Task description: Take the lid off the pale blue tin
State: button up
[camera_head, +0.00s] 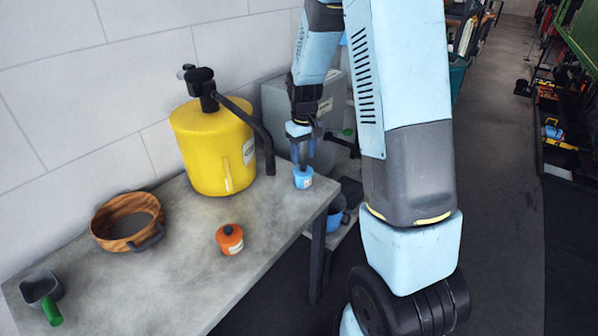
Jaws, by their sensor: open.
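The pale blue tin (303,182) stands upright near the right edge of the grey table, with a label on its side. Its top has a dark knob, partly hidden by my gripper. My gripper (304,163) is directly above the tin and points down. Its blue fingers are apart on either side of the knob. I cannot tell whether they touch it. The lid appears to sit on the tin.
An orange tin (229,239) stands on the table (185,270). A yellow canister (209,150) with a black hose stands behind, against the wall. A wooden bowl (118,222) and a dark scoop with a green handle (47,297) are at left. The front middle of the table is clear.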

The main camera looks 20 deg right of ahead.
aim_at(303, 164)
jog(key=shift+w+f, duration=0.1)
jog(key=shift+f, duration=1.65)
jog(key=shift+c, duration=0.4)
grip_shut()
